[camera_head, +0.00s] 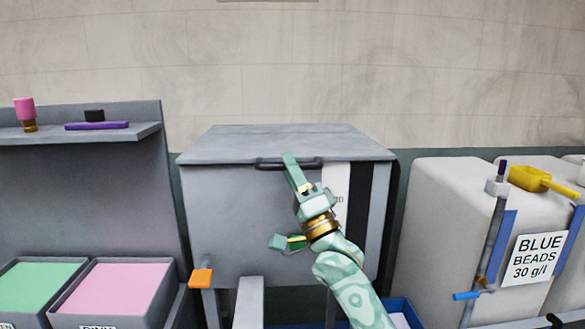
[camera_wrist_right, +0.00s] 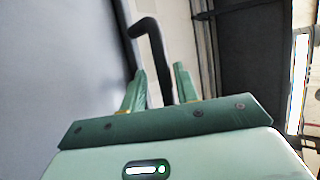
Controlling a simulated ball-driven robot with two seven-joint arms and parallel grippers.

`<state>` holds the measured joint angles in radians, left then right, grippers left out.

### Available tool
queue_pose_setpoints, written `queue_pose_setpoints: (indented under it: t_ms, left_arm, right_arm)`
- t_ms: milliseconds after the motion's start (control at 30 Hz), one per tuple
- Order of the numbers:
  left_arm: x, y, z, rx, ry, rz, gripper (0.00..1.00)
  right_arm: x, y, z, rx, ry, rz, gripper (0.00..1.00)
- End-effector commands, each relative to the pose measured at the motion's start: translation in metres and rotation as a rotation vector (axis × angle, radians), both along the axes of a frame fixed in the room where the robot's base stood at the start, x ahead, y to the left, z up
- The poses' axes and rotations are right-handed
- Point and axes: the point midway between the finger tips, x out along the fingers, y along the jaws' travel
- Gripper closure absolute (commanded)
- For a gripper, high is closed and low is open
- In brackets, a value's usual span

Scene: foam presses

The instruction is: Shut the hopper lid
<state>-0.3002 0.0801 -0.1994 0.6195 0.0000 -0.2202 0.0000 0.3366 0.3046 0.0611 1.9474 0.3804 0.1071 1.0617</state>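The grey hopper (camera_head: 235,215) stands in the middle of the head view. Its flat grey lid (camera_head: 290,142) lies over the top, with no gap that I can make out at the front edge. A black bar handle (camera_head: 270,164) runs along the lid's front; it also shows in the wrist view (camera_wrist_right: 149,32). My right gripper (camera_head: 291,160) is at the handle, fingers pointing up. In the wrist view my right gripper (camera_wrist_right: 160,75) has its fingers apart, with the handle's bar running down between them. I cannot tell whether they touch it. My left gripper is not in view.
Green (camera_head: 38,285) and pink (camera_head: 115,287) bins stand at lower left, beneath a grey shelf (camera_head: 75,133). An orange-topped lever (camera_head: 202,278) stands before the hopper. A pale blue-beads container (camera_head: 440,210) with a yellow scoop (camera_head: 540,181) stands at right.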

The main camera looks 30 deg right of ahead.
Motion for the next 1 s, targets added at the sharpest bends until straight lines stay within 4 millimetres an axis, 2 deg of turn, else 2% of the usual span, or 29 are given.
queue_pose_setpoints:
  t_ms: [567,767,1000]
  left_arm:
    - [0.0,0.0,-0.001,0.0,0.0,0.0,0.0]
    - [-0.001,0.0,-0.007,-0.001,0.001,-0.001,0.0]
    - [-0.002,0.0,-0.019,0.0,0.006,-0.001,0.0]
  right_arm:
    - [-0.004,-0.002,-0.001,-0.001,-0.005,-0.003,0.64]
    - [-0.029,-0.003,-0.029,-0.001,-0.001,-0.002,0.64]
    - [-0.077,-0.005,-0.076,-0.002,0.0,-0.001,0.64]
